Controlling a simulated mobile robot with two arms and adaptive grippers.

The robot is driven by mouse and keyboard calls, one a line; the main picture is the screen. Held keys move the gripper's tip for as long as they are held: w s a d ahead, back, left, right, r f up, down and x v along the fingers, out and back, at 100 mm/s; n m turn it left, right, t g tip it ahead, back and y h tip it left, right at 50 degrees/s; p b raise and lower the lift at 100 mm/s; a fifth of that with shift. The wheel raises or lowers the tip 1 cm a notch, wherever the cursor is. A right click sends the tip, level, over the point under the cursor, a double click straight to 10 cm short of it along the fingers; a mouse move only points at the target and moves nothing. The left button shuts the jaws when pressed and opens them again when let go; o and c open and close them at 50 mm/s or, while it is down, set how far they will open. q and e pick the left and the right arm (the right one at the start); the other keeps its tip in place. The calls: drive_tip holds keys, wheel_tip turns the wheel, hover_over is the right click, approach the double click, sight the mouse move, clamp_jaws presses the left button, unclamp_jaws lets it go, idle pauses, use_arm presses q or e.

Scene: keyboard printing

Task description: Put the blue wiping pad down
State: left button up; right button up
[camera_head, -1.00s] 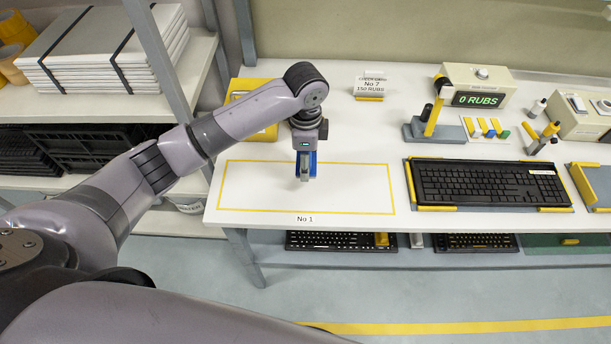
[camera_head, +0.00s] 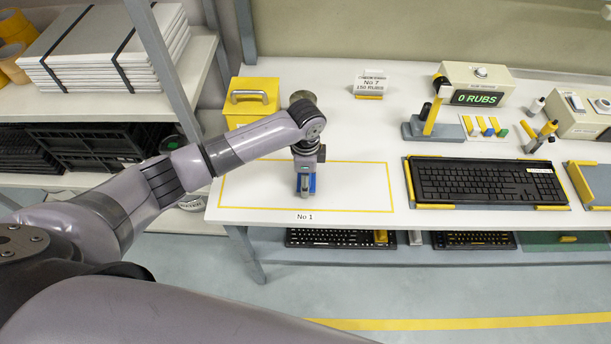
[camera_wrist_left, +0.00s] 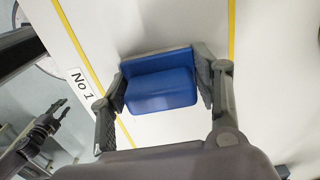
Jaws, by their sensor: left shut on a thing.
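The blue wiping pad (camera_wrist_left: 162,90) is between the two fingers of my left gripper (camera_wrist_left: 165,100) in the left wrist view, with a grey plate along its far side. In the head view the left gripper (camera_head: 305,188) points down inside the yellow-outlined rectangle marked No 1 (camera_head: 350,210). It is shut on the pad, and only a strip of blue (camera_head: 312,184) shows beside the fingers. The pad is low over the white table; I cannot tell whether it touches the surface.
A yellow box with a handle (camera_head: 250,103) stands behind the left arm. A black keyboard (camera_head: 485,183) lies in a fixture to the right, below a counter reading 0 RUBS (camera_head: 478,99). The outlined rectangle is otherwise bare. More keyboards (camera_head: 340,238) lie on the shelf below.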

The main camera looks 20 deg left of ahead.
use_arm(q)
drive_tip(key=o, duration=1.6)
drive_tip(key=shift+c, duration=0.2)
wheel_tip(320, 180, up, 12)
drive_tip(key=shift+r+b, duration=0.1)
drive_tip(key=shift+b, duration=0.7)
